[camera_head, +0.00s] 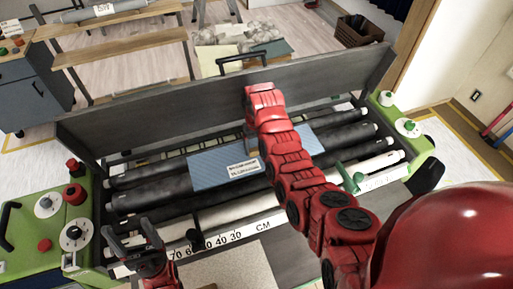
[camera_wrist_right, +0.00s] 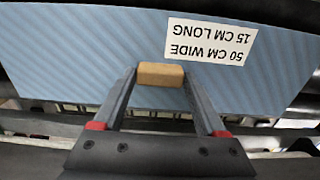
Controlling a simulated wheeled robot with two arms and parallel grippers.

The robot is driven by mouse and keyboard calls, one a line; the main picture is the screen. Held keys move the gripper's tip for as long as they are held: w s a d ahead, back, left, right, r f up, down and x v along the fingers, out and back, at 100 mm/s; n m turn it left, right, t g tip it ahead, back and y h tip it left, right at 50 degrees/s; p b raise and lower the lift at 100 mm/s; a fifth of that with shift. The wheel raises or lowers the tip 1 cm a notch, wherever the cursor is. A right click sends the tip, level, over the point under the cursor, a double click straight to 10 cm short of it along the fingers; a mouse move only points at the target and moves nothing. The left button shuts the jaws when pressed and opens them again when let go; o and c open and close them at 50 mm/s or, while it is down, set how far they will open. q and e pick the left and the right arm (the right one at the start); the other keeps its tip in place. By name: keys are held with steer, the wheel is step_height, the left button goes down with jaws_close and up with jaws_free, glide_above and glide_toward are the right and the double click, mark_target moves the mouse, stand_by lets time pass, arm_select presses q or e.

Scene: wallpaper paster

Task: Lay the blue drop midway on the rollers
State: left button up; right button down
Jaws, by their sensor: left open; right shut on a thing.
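The blue drop (camera_head: 208,170) is a flat light-blue striped piece with a white size label. It lies across the dark rollers (camera_head: 148,194) near the middle of the machine; whether it rests fully on them I cannot tell. In the right wrist view the blue drop (camera_wrist_right: 85,60) fills the top, its label upside down. My right gripper (camera_wrist_right: 160,84) is shut on a small tan block (camera_wrist_right: 160,70) at the drop's edge. In the head view my right arm hides this gripper and part of the drop. My left gripper (camera_head: 137,243) is open and empty at the machine's front left.
A CM scale (camera_head: 220,240) runs along the front. Green end housings with knobs stand at left (camera_head: 50,235) and right (camera_head: 400,120). A tall grey panel (camera_head: 160,115) rises behind the rollers. A green lever (camera_head: 352,180) stands at the right of the front roller.

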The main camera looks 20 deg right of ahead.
mark_target(257, 148)
steer(key=shift+f, duration=0.7)
steer(key=shift+f, duration=0.1)
jaws_free()
steer(key=shift+r, duration=0.2)
steer(key=shift+w+r, duration=0.15)
steer(key=shift+r, duration=0.05)
step_height(257, 148, up, 2)
steer(key=shift+r+b, duration=0.2)
steer(key=shift+b, duration=0.5)
step_height(257, 148, up, 9)
steer(key=p, duration=0.4)
